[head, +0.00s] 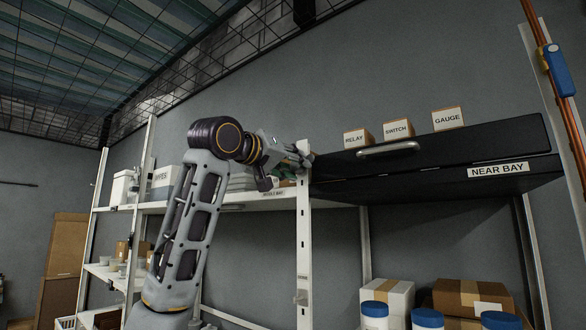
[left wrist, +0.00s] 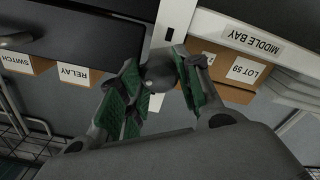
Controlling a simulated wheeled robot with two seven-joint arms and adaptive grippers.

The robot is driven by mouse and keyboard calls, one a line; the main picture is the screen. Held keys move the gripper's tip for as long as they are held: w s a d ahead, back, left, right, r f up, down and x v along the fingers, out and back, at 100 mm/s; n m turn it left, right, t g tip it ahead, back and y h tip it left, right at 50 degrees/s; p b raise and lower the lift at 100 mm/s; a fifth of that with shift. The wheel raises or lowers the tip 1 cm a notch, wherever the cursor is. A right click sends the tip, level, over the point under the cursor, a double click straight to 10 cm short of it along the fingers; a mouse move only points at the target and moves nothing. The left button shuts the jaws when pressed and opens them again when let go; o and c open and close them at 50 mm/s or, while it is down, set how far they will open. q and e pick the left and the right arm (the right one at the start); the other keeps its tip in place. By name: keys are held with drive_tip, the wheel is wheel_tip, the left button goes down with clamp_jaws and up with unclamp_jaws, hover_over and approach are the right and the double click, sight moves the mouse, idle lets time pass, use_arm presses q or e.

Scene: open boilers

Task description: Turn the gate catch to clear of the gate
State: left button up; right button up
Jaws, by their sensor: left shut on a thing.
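The gate catch shows in the left wrist view as a dark grey rounded knob (left wrist: 159,72) at the white shelf post (left wrist: 176,22). My left gripper (left wrist: 160,84) has its green-padded fingers on either side of this knob and is shut on it. In the head view my left gripper (head: 292,160) is at the upper part of the same post (head: 304,225), and it hides the catch there. The catch's exact turn angle is hard to tell. I cannot make out which part is the gate. My right gripper is not in view.
A black NEAR BAY cabinet (head: 432,172) with a bar handle (head: 388,148) adjoins the post on the right. Blue-lidded jars (head: 427,318) and cartons (head: 470,297) sit below.

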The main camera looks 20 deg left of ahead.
use_arm(q)
drive_tip(key=n, duration=0.2)
drive_tip(key=shift+n+b, duration=0.35)
drive_tip(key=shift+n, duration=0.05)
drive_tip(key=n+b, duration=0.1)
drive_tip(key=n, duration=0.2)
drive_tip(key=shift+n, duration=0.3)
drive_tip(key=n, duration=0.5)
drive_tip(key=shift+b, duration=0.4)
drive_tip(key=o, duration=1)
drive_tip(key=shift+a, duration=0.15)
drive_tip(key=shift+o, duration=0.2)
drive_tip(key=shift+s, duration=0.15)
